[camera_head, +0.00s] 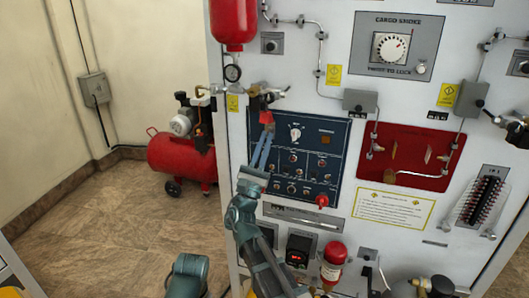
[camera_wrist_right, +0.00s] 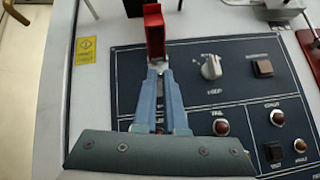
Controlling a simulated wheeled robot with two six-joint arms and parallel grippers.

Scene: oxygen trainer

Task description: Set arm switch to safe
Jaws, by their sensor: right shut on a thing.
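The arm switch has a red guard (camera_wrist_right: 154,30) that stands up at the upper left of the dark blue panel (camera_wrist_right: 255,90) in the right wrist view. The guard also shows in the head view (camera_head: 266,117). My right gripper (camera_wrist_right: 158,69) has its fingertips close together at the base of the guard, shut on the small metallic arm switch lever, which the fingertips mostly hide. In the head view my right gripper (camera_head: 268,132) reaches up across the panel's left side. My left gripper's fingers are not in view.
A white mode knob (camera_wrist_right: 211,67) and a brown square button (camera_wrist_right: 263,68) sit right of the switch. Several toggles and lamps fill the lower panel. Pipes and a valve (camera_head: 259,101) stick out above. A red compressor (camera_head: 180,155) stands on the floor at left.

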